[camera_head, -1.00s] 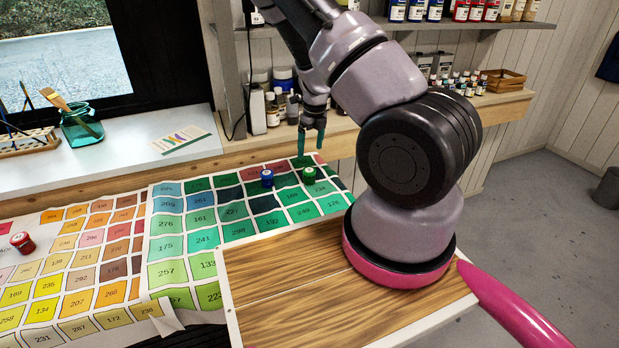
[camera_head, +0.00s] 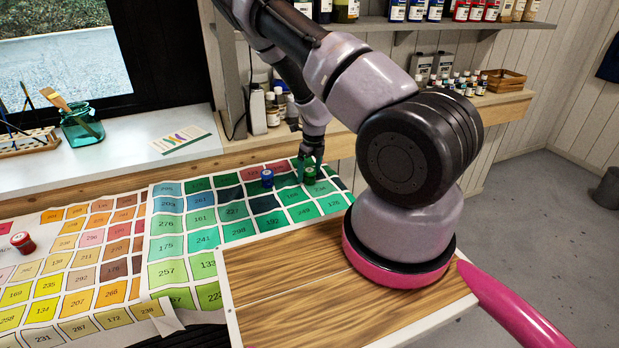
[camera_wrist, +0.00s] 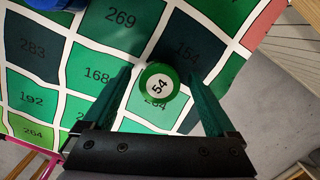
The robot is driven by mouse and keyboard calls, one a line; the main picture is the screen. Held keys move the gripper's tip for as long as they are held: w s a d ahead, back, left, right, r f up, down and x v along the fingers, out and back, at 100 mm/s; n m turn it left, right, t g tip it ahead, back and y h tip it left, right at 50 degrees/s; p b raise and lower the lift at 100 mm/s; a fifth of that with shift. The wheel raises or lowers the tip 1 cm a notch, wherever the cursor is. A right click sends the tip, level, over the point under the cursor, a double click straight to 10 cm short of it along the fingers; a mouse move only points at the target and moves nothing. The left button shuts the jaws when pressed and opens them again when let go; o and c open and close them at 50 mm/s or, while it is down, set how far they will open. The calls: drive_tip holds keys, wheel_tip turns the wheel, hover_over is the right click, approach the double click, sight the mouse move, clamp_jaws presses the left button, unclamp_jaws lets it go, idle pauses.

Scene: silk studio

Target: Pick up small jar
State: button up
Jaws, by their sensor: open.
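A small green jar (camera_head: 309,175) stands on the colour chart near its far right edge. In the wrist view the jar's lid (camera_wrist: 158,86) is seen from above, with a white label marked 54. My gripper (camera_head: 311,166) is at the jar, its green fingers pointing down. In the wrist view the gripper (camera_wrist: 158,92) is open, with one finger on each side of the jar. I cannot tell whether either finger touches it.
A small blue jar (camera_head: 267,178) stands just left of the green one, and a red jar (camera_head: 22,242) lies far left. The colour chart (camera_head: 196,225) covers the table. A wall shelf (camera_head: 505,103) with bottles is behind.

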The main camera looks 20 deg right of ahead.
clamp_jaws()
